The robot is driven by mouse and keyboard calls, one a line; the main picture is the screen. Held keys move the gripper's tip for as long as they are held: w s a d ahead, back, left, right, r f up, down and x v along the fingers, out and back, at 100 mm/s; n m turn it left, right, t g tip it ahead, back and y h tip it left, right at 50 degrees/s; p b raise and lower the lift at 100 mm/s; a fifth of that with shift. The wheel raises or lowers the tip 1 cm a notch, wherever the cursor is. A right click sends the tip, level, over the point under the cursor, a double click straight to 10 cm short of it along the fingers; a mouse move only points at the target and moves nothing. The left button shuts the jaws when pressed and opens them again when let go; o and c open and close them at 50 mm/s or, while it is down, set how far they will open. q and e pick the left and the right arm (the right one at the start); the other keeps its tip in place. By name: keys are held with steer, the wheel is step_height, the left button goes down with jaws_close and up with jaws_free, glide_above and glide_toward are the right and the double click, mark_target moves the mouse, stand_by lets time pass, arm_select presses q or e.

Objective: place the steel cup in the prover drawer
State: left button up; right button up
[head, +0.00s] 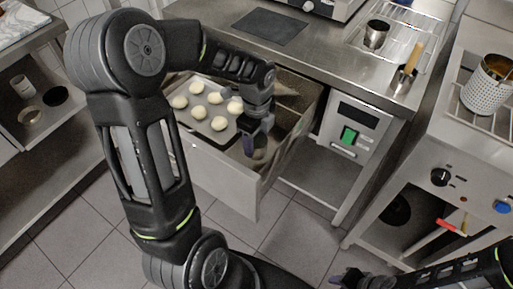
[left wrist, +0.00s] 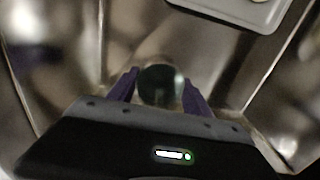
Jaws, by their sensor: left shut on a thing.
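The prover drawer (head: 222,178) is pulled out below the counter in the head view. My left gripper (head: 256,146) reaches down into its right front part, beside a tray of dough balls. Its purple fingers are shut on the steel cup (head: 260,154), which is mostly hidden behind them and the drawer's shade. In the left wrist view the cup (left wrist: 160,86) shows its round dark mouth between the two fingers (left wrist: 160,92). I cannot tell whether its base touches the drawer floor. My right gripper (head: 350,278) is low at the bottom edge, away from the drawer.
The tray (head: 186,118) with several dough balls fills the drawer's left part; its corner (left wrist: 262,22) shows in the left wrist view. A perforated pot (head: 486,84) is at right.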

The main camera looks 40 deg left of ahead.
arm_select(q)
steer(key=shift+f, duration=1.85)
steer(key=shift+f+b, duration=0.25)
steer(key=shift+b, duration=0.05)
steer(key=o, duration=1.4)
steer(key=shift+r, duration=0.1)
steer(key=shift+r, duration=0.1)
step_height(320, 180, up, 12)
steer(key=shift+r+p, duration=0.1)
steer(key=shift+p, duration=0.65)
